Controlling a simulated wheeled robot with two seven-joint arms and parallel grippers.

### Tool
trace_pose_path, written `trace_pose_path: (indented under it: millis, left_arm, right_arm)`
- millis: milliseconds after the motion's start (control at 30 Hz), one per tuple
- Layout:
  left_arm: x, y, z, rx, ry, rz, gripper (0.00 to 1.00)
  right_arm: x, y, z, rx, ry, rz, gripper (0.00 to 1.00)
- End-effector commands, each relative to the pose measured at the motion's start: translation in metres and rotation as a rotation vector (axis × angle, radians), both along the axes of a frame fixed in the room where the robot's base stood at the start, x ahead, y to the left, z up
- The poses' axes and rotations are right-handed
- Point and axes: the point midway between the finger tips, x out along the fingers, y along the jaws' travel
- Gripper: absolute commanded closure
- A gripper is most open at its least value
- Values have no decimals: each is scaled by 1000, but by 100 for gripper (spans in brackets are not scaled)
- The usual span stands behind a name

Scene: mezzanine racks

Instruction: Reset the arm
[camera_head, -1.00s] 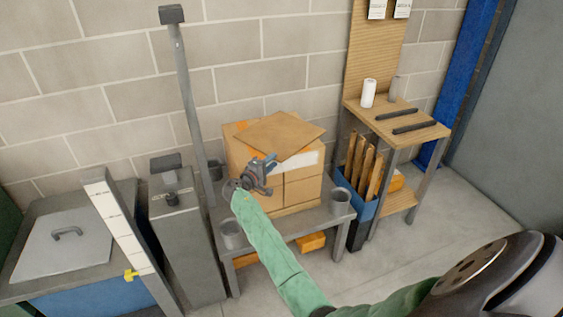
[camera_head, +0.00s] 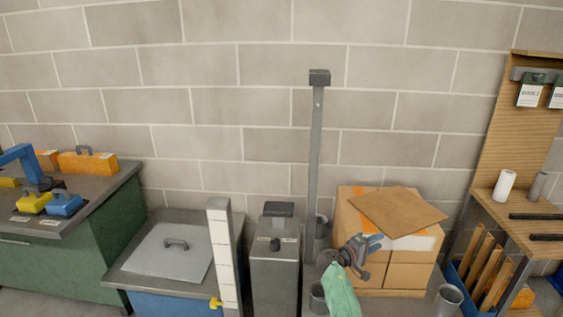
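My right gripper (camera_head: 367,247) shows in the head view at the lower right of centre, at the end of my green-sleeved arm. It is in front of the stacked cardboard boxes (camera_head: 405,270) and overlaps them in the picture. Its fingers are small and dark against the boxes, and I cannot tell whether they are apart or closed. No object is clearly seen in it. My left gripper and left arm are out of view.
A grey post (camera_head: 315,150) stands left of the boxes, beside a grey cabinet (camera_head: 275,270). A lidded blue bin (camera_head: 165,255) and a green workbench (camera_head: 75,255) stand further left. A wooden shelf stand (camera_head: 520,225) is at the right. Metal cups (camera_head: 447,300) stand near the boxes.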

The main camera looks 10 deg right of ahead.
Motion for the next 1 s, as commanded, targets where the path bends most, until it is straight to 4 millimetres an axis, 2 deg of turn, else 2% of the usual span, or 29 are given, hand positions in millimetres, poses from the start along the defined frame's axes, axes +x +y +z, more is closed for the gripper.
trace_pose_path:
  millis: [267, 367, 467, 600, 733, 867, 1000]
  left_arm:
    - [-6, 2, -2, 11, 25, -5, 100]
    - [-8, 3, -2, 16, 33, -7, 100]
    - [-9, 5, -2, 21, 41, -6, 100]
    - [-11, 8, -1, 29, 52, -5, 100]
    - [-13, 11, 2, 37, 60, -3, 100]
    - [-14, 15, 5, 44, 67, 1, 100]
    - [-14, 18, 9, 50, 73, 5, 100]
  right_arm:
    - [-7, 2, -18, 203, -98, -32, 68]
    - [-9, 10, -15, 334, -159, -26, 68]
    - [-11, 27, -6, 488, -225, -3, 68]
    - [-17, 63, 13, 725, -304, 58, 68]
    - [-42, 108, 14, 941, -318, 127, 68]
    - [-86, 160, 6, 1154, -277, 200, 68]
    - [-140, 207, -6, 1329, -202, 262, 68]
